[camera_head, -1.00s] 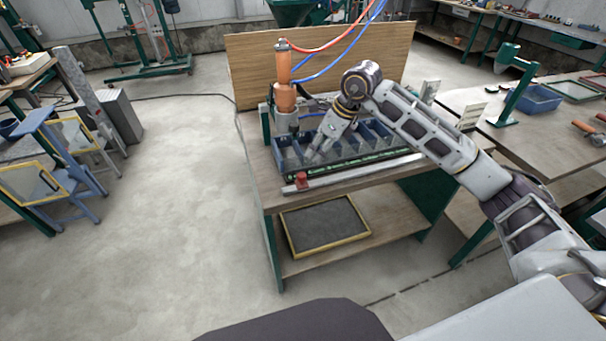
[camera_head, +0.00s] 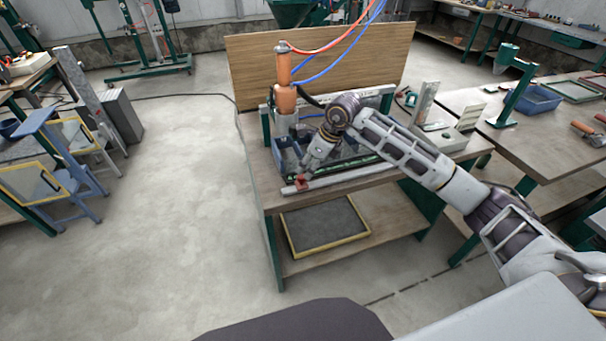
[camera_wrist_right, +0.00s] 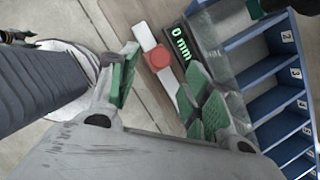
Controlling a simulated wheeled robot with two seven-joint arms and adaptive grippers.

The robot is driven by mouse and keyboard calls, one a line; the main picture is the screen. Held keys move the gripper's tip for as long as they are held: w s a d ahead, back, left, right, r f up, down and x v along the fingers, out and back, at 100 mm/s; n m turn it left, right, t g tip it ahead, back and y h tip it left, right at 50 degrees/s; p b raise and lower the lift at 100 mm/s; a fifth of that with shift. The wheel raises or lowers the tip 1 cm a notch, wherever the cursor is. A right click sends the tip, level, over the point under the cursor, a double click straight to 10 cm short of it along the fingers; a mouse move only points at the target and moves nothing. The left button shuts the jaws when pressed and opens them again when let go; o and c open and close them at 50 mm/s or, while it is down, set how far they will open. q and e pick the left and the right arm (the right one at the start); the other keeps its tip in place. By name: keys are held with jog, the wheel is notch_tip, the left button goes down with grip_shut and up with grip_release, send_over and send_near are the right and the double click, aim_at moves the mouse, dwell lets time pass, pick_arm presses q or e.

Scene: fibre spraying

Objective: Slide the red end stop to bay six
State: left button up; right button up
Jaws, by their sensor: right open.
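The red end stop (camera_head: 301,182) sits near the left end of a pale rail (camera_head: 345,175) along the front of the bench. In the right wrist view the red end stop (camera_wrist_right: 159,60) lies between the two green-padded fingers, with a gap on either side. My right gripper (camera_head: 307,168) is open just above the stop, and its fingers also show in the wrist view (camera_wrist_right: 162,64). The blue bay rack (camera_wrist_right: 266,73) has numbered dividers; the numbers farther along are hard to read. A green display beside the rail (camera_wrist_right: 181,44) reads 0 mm. My left gripper is out of view.
An orange spray unit (camera_head: 286,98) with red and blue hoses stands at the rack's left end. A wooden board (camera_head: 330,55) rises behind the bench. A yellow-framed tray (camera_head: 325,228) lies on the lower shelf. The rail right of the stop looks clear.

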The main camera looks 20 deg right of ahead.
aim_at(302, 176)
jog(key=shift+p+x, duration=0.35)
jog(key=shift+x, duration=2.75)
jog(key=shift+r, duration=0.1)
grip_shut()
